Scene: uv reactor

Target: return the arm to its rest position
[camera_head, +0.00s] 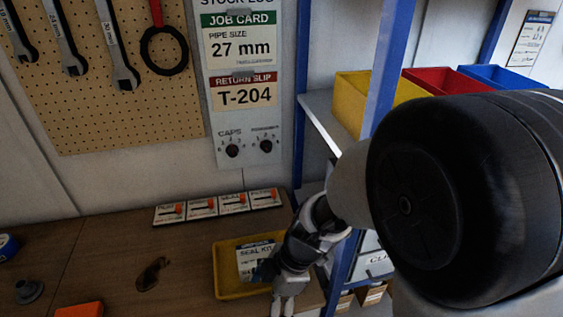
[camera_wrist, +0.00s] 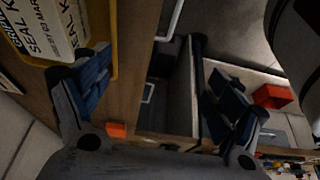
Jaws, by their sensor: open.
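My gripper (camera_head: 276,282) hangs at the end of my arm by the right end of the wooden workbench (camera_head: 105,270). In the head view it covers part of the right side of a yellow tray (camera_head: 222,270) holding a white seal kit (camera_head: 254,258). In the wrist view the two fingers of my gripper (camera_wrist: 160,92) are spread wide with nothing between them. The seal kit (camera_wrist: 45,28) and yellow tray (camera_wrist: 100,20) lie beyond the left finger there. Whether a finger touches the tray is hard to tell. My dark, rounded arm joint fills the head view's right side.
A blue shelf post (camera_head: 385,65) and shelf with yellow (camera_head: 350,95), red and blue bins stand close behind my arm. Several small cards (camera_head: 217,205) line the bench's back. An orange block (camera_head: 80,310) and a brown piece (camera_head: 152,274) lie at left.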

